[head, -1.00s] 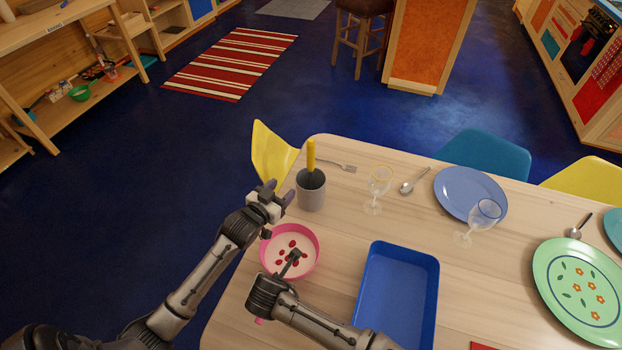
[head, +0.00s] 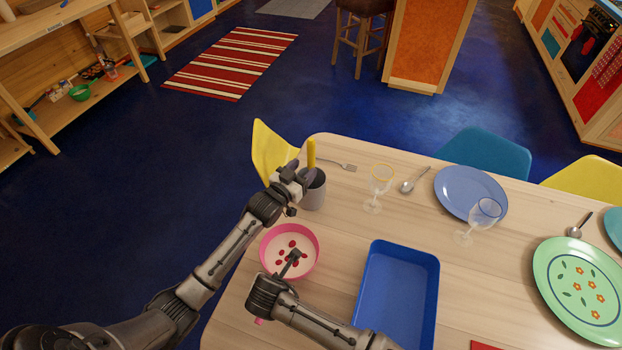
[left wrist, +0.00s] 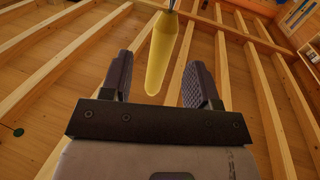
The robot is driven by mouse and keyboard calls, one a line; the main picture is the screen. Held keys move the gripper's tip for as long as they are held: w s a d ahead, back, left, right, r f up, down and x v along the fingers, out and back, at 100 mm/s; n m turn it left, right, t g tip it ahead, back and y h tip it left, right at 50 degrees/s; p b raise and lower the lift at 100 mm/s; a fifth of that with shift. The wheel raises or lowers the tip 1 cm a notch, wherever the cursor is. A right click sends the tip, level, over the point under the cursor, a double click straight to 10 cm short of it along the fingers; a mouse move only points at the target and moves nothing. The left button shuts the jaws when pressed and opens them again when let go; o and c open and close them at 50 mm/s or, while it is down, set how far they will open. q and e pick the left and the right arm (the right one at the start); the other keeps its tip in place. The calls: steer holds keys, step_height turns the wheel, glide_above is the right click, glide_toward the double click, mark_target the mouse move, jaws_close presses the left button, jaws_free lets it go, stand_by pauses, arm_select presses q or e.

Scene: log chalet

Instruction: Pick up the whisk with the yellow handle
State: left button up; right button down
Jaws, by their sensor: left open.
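The whisk's yellow handle (head: 311,151) stands up from a grey cup (head: 315,194) near the table's far left corner; its lower end is hidden in the cup. My left gripper (head: 297,178) is at the cup's rim, close to the handle and just left of it. In the left wrist view the yellow handle (left wrist: 162,52) shows in the gap between the two spread fingers of the left gripper (left wrist: 158,78), not clamped. My right gripper (head: 291,262) is over the pink bowl; its jaws are too small to read.
The pink bowl (head: 316,242) with red spots sits in front of the cup. A blue tray (head: 432,300) lies to its right. A fork (head: 340,165), glass (head: 379,182), spoon (head: 412,181) and blue plate (head: 470,190) stand right of the cup. A yellow chair (head: 268,150) is behind left.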

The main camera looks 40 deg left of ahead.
mark_target(309, 161)
arm_select(q)
steer(key=shift+w+a+r, duration=0.15)
steer(key=shift+w, duration=1.05)
steer(key=shift+w+a+r, duration=0.1)
steer(key=shift+w, duration=1.05)
jaws_close()
steer(key=shift+r, duration=0.15)
